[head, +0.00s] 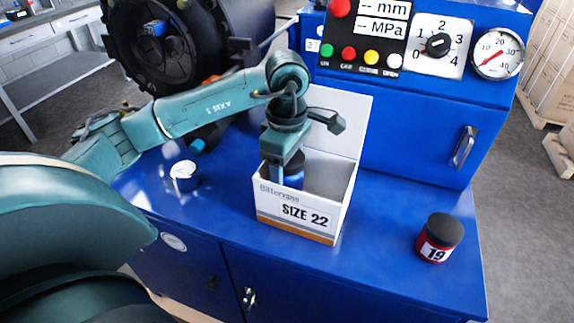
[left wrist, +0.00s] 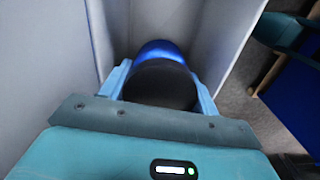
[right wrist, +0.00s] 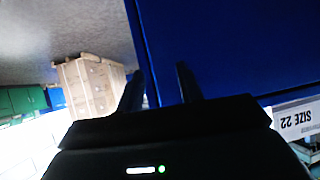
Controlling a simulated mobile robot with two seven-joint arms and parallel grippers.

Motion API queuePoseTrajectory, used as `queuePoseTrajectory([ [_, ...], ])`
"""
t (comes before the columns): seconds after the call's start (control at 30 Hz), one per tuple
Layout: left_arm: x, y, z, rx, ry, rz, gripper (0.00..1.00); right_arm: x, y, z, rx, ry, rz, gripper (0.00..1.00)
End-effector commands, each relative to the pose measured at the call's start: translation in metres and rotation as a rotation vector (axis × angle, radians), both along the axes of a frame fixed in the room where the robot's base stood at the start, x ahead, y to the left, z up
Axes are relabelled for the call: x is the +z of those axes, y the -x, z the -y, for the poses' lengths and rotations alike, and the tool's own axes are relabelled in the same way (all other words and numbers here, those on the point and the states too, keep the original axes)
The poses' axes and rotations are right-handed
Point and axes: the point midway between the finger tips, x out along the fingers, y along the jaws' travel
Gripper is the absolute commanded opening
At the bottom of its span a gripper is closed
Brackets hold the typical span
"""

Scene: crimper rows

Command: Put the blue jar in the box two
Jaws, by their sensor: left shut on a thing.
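The blue jar with a black lid (left wrist: 160,85) is between the fingers of my left gripper (left wrist: 160,88). In the head view the blue jar (head: 292,181) is inside the open white box marked SIZE 22 (head: 302,213), towards its left side. My left gripper (head: 282,172) reaches down into the box and is shut on the jar. The box wall hides the jar's bottom, so I cannot tell whether it touches the floor. My right gripper (right wrist: 158,92) shows only in the right wrist view, with its fingers apart and nothing between them.
A red jar marked 19 (head: 440,238) with a dark lid stands to the right on the blue bench (head: 385,235). A small dark item with a white top (head: 184,176) is left of the box. The control panel and gauge (head: 498,53) are behind.

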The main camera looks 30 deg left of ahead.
Motion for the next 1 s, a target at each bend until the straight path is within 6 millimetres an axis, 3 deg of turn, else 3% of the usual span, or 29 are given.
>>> queuePoseTrajectory([
  [0.57, -0.010, -0.001, 0.000, 0.001, 0.001, 0.003, 0.17, 0.003, -0.004, -0.006, 0.009, -0.016, 0.032, 0.36],
  [0.6, -0.012, 0.000, 0.000, 0.001, 0.000, 0.000, 0.62, 0.003, -0.004, -0.006, 0.010, -0.017, 0.032, 0.36],
  [0.7, -0.012, 0.000, 0.000, 0.001, 0.000, 0.000, 0.70, 0.003, -0.003, -0.006, 0.013, -0.014, 0.032, 0.36],
  [1.0, -0.007, 0.000, 0.000, 0.000, 0.000, 0.000, 0.70, 0.004, -0.001, -0.005, 0.018, -0.008, 0.025, 0.36],
])
